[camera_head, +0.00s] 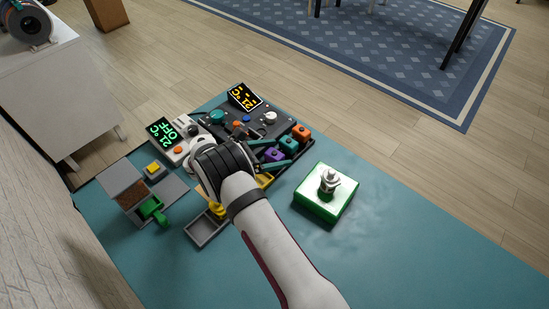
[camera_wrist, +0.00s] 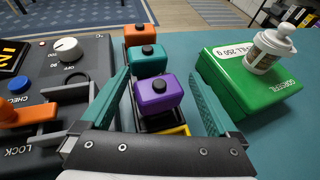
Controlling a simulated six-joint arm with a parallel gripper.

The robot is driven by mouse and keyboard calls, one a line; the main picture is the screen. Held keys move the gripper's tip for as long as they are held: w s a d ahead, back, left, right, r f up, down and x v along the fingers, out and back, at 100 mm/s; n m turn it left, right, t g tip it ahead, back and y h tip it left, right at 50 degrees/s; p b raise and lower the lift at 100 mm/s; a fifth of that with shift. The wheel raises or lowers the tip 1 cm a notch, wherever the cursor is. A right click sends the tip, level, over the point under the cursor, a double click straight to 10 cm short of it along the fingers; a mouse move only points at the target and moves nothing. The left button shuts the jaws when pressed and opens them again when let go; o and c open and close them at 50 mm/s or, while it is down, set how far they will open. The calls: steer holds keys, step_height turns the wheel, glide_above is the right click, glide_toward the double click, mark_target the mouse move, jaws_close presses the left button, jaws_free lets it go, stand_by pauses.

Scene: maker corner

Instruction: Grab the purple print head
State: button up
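The purple print head (camera_wrist: 158,92) is a small block with a dark knob on top. It sits nearest in a row with a teal print head (camera_wrist: 147,59) and an orange print head (camera_wrist: 140,36). My gripper (camera_wrist: 161,76) is open, one teal finger on each side of the purple head, with visible gaps and nothing held. In the head view the purple head (camera_head: 273,154) shows near the fingers, at the right side of the dark machine. My arm covers part of the machine there.
The dark control panel (camera_wrist: 52,78) with knobs and an orange lever (camera_wrist: 25,113) lies to the left. The right part of the teal table (camera_head: 430,250) is clear.

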steer(key=c, duration=1.2)
steer(key=shift+r, duration=0.1)
